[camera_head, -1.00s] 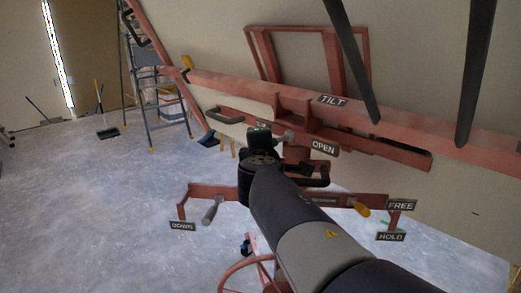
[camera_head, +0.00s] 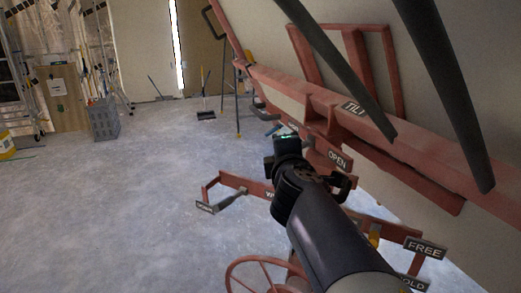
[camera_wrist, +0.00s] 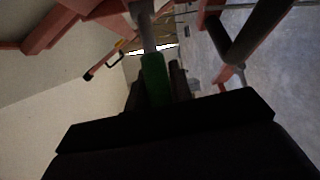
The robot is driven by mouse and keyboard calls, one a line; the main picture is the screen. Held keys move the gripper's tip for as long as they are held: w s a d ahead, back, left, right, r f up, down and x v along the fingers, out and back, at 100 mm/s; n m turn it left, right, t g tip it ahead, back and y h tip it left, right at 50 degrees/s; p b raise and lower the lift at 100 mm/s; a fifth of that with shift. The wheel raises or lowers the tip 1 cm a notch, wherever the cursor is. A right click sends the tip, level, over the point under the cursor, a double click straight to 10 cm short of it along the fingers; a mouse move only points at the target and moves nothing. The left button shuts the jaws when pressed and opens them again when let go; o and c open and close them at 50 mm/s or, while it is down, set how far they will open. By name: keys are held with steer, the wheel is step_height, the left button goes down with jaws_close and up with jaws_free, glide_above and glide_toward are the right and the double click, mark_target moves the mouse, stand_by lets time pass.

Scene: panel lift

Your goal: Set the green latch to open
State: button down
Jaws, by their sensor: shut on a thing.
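The green latch (camera_wrist: 155,80) shows in the wrist view as a green grip on a grey metal shaft, between the dark fingers of my gripper (camera_wrist: 157,90). My gripper is shut on it. In the head view my gripper (camera_head: 288,140) is at the red frame, left of the OPEN plate (camera_head: 339,160). Only a small bit of green shows there; my wrist hides most of the latch. I cannot tell from these views how far the latch is turned.
The red lift frame carries a TILT plate (camera_head: 354,108), a FREE plate (camera_head: 425,247) and a partly cut-off HOLD plate (camera_head: 412,283). A red handwheel (camera_head: 262,262) stands below my arm. A large panel (camera_head: 440,60) leans at right.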

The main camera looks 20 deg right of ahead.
stand_by(0.3)
steer(key=c, duration=1.3)
jaws_free()
steer(key=shift+s, duration=0.15)
